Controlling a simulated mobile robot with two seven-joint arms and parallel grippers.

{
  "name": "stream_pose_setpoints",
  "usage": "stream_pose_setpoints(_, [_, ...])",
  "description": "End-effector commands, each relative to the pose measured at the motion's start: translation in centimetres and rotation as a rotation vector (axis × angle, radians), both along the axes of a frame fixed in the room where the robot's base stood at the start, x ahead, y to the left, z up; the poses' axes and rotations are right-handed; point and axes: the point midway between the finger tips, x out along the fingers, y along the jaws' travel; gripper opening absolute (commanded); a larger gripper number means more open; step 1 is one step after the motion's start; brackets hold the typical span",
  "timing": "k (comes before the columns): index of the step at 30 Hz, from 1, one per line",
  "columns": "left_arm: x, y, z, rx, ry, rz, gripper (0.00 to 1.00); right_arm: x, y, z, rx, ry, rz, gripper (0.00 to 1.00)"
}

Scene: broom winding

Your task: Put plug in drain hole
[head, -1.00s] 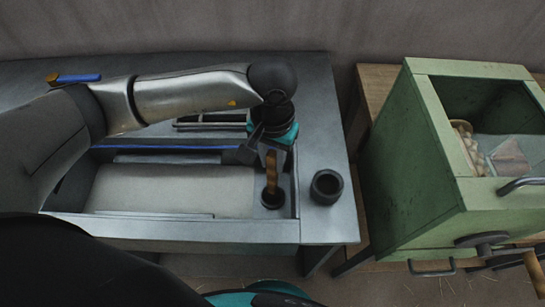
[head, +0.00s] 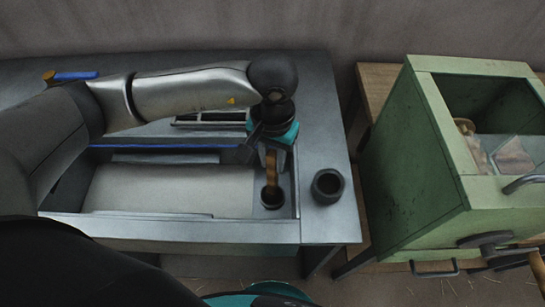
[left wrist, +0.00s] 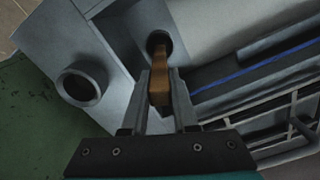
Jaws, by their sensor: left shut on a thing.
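The plug (head: 271,172) is a brown wooden piece, upright, held at the right end of the sink basin (head: 170,188). My left gripper (head: 268,158) is shut on its upper part from above. The wooden piece also shows between the fingers in the left wrist view (left wrist: 159,88). The drain hole (head: 272,199) is a dark round opening in the basin floor, and it shows in the left wrist view (left wrist: 158,41). The plug's lower end overlaps the hole in the head view; I cannot tell how deep it sits. My right gripper is not in view.
A black hollow cylinder (head: 327,186) stands on the metal counter (head: 320,110) right of the basin. A green wooden box (head: 415,160) with a crank (head: 500,248) stands further right. A rack (head: 205,120) lies behind the basin.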

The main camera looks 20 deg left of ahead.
Motion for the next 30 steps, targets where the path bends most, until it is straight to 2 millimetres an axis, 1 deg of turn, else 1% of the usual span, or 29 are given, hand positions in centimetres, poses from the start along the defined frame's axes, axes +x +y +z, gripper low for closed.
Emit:
stream_pose_setpoints(12, [0.0,0.0,-0.8,0.0,-0.002,0.0,0.0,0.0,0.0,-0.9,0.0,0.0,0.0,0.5])
stream_pose_setpoints(13, [0.0,0.0,-0.8,0.0,-0.001,0.0,0.28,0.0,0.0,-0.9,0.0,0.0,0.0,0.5])
stream_pose_setpoints(16, [0.0,0.0,-0.7,0.0,-0.001,0.0,0.4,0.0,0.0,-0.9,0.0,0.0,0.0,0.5])
stream_pose_setpoints(24, [0.0,0.0,-0.7,0.0,0.0,0.0,0.4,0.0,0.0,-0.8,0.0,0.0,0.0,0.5])
stream_pose_setpoints(30, [0.0,0.0,0.9,0.0,-0.001,0.0,0.4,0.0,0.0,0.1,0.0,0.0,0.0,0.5])
